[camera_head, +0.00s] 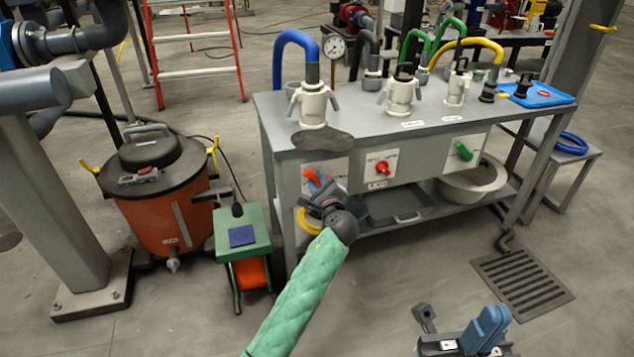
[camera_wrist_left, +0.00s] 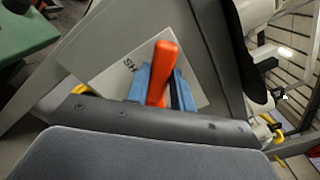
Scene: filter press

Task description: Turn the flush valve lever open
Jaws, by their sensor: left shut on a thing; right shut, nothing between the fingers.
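An orange lever (camera_head: 313,177) is on the left front plate of the grey bench, partly hidden by my left gripper. My left gripper (camera_head: 325,188) is at this plate, its arm in a green quilted sleeve. In the left wrist view the orange lever (camera_wrist_left: 162,72) stands between the blue finger pads (camera_wrist_left: 158,90), which are shut on it. The lettering on the white plate (camera_wrist_left: 115,78) is mostly covered. My right gripper (camera_head: 490,325) is shut and empty at the bottom right, well away from the bench.
A red knob (camera_head: 383,168) and a green knob (camera_head: 463,151) are on plates farther right. The bench top (camera_head: 350,125) carries white fittings with coloured hoses. An orange vacuum drum (camera_head: 165,205) and a green cart (camera_head: 243,238) stand left. A floor grate (camera_head: 522,283) lies right.

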